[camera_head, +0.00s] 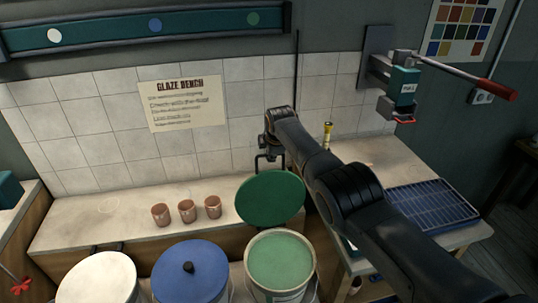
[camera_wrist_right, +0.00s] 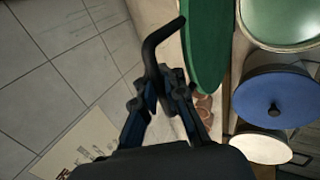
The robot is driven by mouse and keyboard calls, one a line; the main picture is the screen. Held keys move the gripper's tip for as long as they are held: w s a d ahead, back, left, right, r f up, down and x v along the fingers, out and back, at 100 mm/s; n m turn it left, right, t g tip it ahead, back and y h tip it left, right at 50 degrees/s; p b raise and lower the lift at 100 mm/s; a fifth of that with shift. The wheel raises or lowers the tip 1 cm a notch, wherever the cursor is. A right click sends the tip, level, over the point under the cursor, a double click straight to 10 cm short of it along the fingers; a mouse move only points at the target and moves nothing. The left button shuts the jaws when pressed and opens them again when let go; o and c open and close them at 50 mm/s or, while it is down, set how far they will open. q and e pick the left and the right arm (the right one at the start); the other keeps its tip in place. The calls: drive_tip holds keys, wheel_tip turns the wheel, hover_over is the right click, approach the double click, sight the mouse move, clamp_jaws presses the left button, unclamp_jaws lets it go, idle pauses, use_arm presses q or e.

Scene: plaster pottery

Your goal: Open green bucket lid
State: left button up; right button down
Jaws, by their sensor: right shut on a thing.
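The green lid (camera_head: 270,197) is raised and tilted up behind the green bucket (camera_head: 279,298). The bucket's mouth is uncovered and shows pale green glaze (camera_head: 280,260). In the right wrist view the lid (camera_wrist_right: 206,45) shows as a steep green disc beside the glaze (camera_wrist_right: 288,15). My right gripper (camera_head: 270,158) is just above and behind the lid. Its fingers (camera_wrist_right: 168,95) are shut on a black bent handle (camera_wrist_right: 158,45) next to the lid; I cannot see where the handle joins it. My left gripper is in neither view.
A blue lid (camera_head: 190,272) with a dark knob and a white lid (camera_head: 98,280) cover the buckets to the left. Several clay cups (camera_head: 187,211) stand on the bench. The tiled wall (camera_head: 110,148) is close behind my right gripper. A blue tray (camera_head: 432,204) lies at right.

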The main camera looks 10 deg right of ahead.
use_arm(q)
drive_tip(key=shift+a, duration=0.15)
use_arm(e)
drive_tip(key=shift+r, duration=0.2)
drive_tip(key=c, duration=1.4)
unclamp_jaws()
drive_tip(key=shift+c, duration=0.2)
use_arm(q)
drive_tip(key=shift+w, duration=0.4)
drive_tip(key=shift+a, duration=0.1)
use_arm(e)
drive_tip(key=shift+f, duration=0.1)
drive_tip(key=shift+s+d+r, duration=0.1)
drive_tip(key=shift+s+r, duration=0.15)
drive_tip(key=shift+r, duration=0.35)
drive_tip(key=shift+s+r, duration=0.4)
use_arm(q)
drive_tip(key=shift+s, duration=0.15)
use_arm(e)
drive_tip(key=v, duration=0.9)
drive_tip(key=shift+s+r, duration=0.15)
drive_tip(key=shift+r, duration=0.2)
